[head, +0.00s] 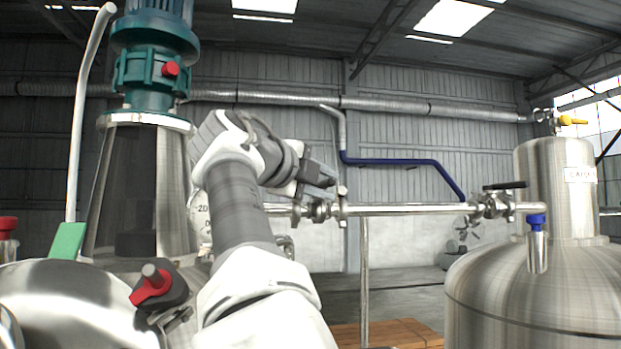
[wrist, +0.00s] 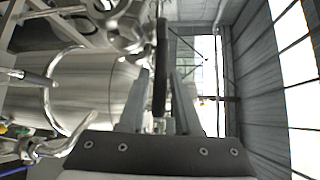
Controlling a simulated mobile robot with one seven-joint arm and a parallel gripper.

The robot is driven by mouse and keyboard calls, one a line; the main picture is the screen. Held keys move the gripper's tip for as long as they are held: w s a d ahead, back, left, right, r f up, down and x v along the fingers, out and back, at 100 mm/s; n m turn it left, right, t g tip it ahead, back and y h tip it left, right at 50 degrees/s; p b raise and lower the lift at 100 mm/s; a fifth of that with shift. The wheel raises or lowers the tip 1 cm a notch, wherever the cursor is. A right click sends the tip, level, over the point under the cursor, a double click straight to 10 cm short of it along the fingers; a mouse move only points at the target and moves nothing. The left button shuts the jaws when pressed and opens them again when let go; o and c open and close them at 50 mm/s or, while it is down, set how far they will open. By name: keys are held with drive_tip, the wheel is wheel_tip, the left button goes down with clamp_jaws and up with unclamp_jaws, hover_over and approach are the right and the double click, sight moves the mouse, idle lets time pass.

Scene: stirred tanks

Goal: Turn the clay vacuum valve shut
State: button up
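My gripper (head: 326,182) is raised in front of me at a small metal valve (head: 319,210) on the horizontal steel pipe. In the wrist view, a dark, narrow valve lever (wrist: 160,70) runs lengthwise between the two fingers of my gripper (wrist: 161,85). The fingers stand apart, with a thin gap seeming to show on each side of the lever. Contact cannot be made out. A metal valve body (wrist: 125,25) shows beyond the fingertips. In the head view my gripper hides this lever. No valve is visibly marked as the clay vacuum valve.
The steel pipe (head: 410,209) runs right to another valve with a dark lever (head: 505,185) by a steel tank (head: 545,290). A mixer with a teal motor (head: 155,60) stands left. A red-handled valve (head: 152,284) is close to my arm. A pressure gauge (head: 199,215) is partly hidden.

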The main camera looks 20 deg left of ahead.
drive_tip(key=v, duration=1.7)
drive_tip(key=shift+b, duration=0.45)
drive_tip(key=shift+s, duration=0.2)
